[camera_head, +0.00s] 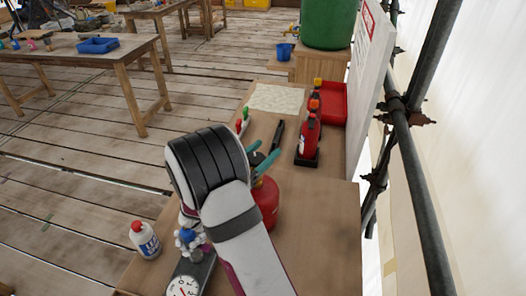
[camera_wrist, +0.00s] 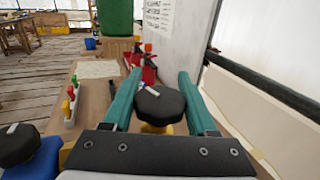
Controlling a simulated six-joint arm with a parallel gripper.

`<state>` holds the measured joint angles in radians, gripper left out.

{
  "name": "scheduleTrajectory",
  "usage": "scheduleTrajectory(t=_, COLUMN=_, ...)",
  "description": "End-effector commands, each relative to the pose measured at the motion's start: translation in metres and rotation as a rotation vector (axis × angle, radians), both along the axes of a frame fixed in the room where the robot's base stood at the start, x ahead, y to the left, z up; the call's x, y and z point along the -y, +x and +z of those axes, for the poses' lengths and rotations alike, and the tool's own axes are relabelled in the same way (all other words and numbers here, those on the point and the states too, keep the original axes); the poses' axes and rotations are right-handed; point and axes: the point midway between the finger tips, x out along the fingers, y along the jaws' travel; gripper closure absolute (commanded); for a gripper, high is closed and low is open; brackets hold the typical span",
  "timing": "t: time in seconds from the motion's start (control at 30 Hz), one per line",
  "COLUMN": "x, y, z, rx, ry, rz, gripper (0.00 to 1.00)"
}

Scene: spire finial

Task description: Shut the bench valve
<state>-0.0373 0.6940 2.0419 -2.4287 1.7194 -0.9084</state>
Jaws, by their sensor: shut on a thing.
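The valve's black knob (camera_wrist: 157,105) has a small white mark on top and sits on a yellow stem. My gripper (camera_wrist: 156,88) has its teal fingers on either side of the knob and is shut on it. In the head view my gripper (camera_head: 263,157) is above the red canister (camera_head: 268,202) on the wooden bench (camera_head: 325,230). My arm covers part of the canister, and the knob is mostly hidden there. I cannot tell from these views how far the knob is turned.
A red extinguisher-like bottle (camera_head: 309,136) and a red tray (camera_head: 333,103) stand farther along the bench. A white bottle (camera_head: 145,240) with a red cap and a round dial gauge (camera_head: 184,287) are near the front left. A white sign board (camera_head: 372,70) edges the right side.

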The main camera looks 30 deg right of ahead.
Motion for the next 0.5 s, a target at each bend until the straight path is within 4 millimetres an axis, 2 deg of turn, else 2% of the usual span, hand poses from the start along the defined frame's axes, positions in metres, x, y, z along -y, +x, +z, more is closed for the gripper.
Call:
scheduleTrajectory(t=0.07, x=0.0, y=0.0, z=0.0, rx=0.002, ry=-0.002, rz=-0.028, gripper=0.98)
scheduleTrajectory(t=0.3, x=0.003, y=-0.008, z=0.001, rx=0.005, ry=-0.002, rz=-0.328, gripper=0.98)
scheduleTrajectory(t=0.5, x=0.002, y=-0.012, z=0.0, rx=0.001, ry=0.0, rz=-0.416, gripper=0.98)
